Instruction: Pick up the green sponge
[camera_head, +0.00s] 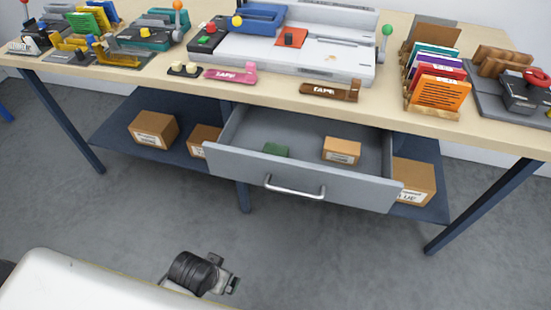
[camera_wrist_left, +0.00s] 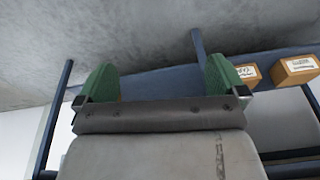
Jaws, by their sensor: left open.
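The green sponge (camera_head: 275,150) lies inside the open grey drawer (camera_head: 300,178), toward its left, partly hidden behind the drawer front. My left gripper (camera_wrist_left: 160,82) shows in the left wrist view with its two green fingers wide apart and nothing between them. The sponge cannot be made out in that view. In the head view a dark part of my arm is low at the bottom, well below and in front of the drawer; its fingers cannot be made out there. My right gripper is not seen.
A cardboard box (camera_head: 342,150) lies in the drawer, right of the sponge. The drawer handle (camera_head: 295,189) sticks out in front. Boxes stand on the blue lower shelf (camera_head: 115,140). The crowded wooden tabletop (camera_head: 285,98) overhangs the drawer's back. The floor in front is clear.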

